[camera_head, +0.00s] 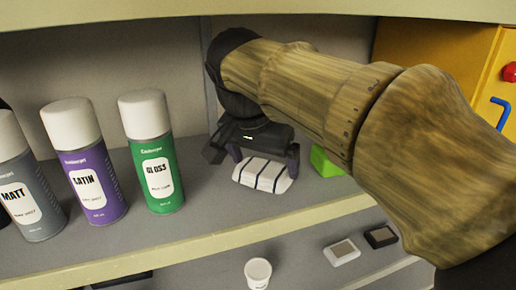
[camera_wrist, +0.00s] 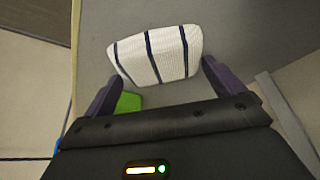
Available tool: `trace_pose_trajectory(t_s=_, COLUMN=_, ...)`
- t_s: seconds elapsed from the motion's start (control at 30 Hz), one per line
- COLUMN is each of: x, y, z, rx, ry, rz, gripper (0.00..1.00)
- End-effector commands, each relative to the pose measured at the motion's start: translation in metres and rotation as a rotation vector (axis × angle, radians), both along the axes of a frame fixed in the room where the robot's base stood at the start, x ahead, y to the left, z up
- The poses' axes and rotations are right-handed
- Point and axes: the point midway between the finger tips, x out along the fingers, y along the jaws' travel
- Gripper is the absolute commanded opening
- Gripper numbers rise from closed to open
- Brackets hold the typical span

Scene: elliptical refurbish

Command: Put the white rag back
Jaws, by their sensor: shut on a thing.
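The white rag (camera_head: 263,174) with dark stripes is on the grey shelf (camera_head: 215,208), to the right of the spray cans. It also shows in the wrist view (camera_wrist: 155,53), between the tips of my fingers. My gripper (camera_head: 264,158) reaches down over the rag with its purple fingers on either side and is shut on it. In the wrist view my gripper (camera_wrist: 163,78) has one finger at each end of the rag. The rag appears to rest on or just above the shelf; I cannot tell which.
A green spray can (camera_head: 153,150), a purple can (camera_head: 89,160) and a grey can (camera_head: 28,190) stand left of the rag. A bright green block (camera_head: 324,161) is close on the right. A yellow cabinet (camera_head: 432,50) stands at the right. A white cup (camera_head: 258,273) is below the shelf.

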Motion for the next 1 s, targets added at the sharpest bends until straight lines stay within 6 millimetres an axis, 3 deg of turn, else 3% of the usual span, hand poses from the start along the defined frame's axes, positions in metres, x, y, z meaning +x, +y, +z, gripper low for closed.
trace_pose_trajectory(t_s=0.13, x=-0.003, y=0.001, z=-0.012, rx=-0.001, ry=0.002, rz=0.002, gripper=0.76)
trace_pose_trajectory(t_s=0.47, x=-0.002, y=0.002, z=-0.016, rx=0.000, ry=0.000, rz=0.002, gripper=0.76)
trace_pose_trajectory(t_s=0.5, x=-0.002, y=0.002, z=-0.016, rx=0.000, ry=0.000, rz=0.002, gripper=0.98)
trace_pose_trajectory(t_s=0.53, x=-0.002, y=0.002, z=-0.016, rx=0.000, ry=0.000, rz=0.002, gripper=1.00)
trace_pose_trajectory(t_s=1.0, x=-0.006, y=0.004, z=-0.007, rx=0.002, ry=-0.003, rz=0.002, gripper=1.00)
